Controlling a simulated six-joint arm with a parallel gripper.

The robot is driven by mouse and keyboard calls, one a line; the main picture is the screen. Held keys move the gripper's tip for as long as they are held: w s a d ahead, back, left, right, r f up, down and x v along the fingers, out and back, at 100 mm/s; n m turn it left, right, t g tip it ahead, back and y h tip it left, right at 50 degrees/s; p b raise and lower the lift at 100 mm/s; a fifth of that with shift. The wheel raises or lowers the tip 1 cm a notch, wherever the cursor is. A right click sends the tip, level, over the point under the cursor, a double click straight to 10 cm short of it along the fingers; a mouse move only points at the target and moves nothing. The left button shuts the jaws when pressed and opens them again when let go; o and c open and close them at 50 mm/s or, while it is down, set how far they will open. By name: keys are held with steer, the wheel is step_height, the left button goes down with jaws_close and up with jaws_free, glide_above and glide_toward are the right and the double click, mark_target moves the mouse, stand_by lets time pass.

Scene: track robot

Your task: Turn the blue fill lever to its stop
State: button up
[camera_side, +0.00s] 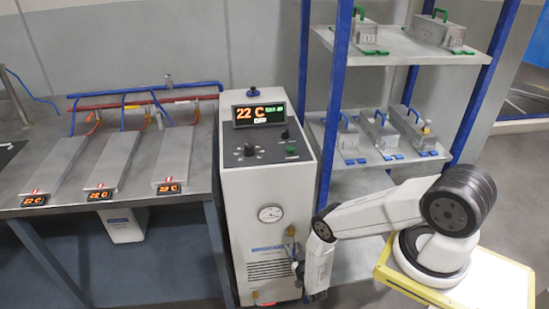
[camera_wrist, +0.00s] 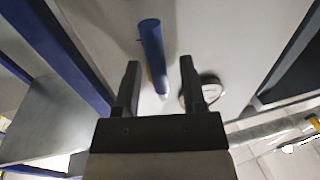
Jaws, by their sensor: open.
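The blue lever (camera_wrist: 152,48) shows in the wrist view as a blue bar in front of the white cabinet. It points away from my gripper and lies between the lines of the two fingers. My gripper (camera_wrist: 160,66) is open, with one finger on each side of the lever's near end and a gap visible on both sides. I cannot tell how deep the lever sits between the fingers. In the side view my gripper (camera_side: 298,272) is low at the right front of the white cabinet (camera_side: 233,200). The lever is not clearly visible there.
A round gauge (camera_side: 270,214) is on the cabinet front, and a display (camera_side: 258,115) reads 22 C. A blue-post shelf (camera_side: 400,45) with metal boxes stands behind. A bench (camera_side: 60,145) with several plates and hoses is at left.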

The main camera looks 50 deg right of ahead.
jaws_close()
stand_by(1.4)
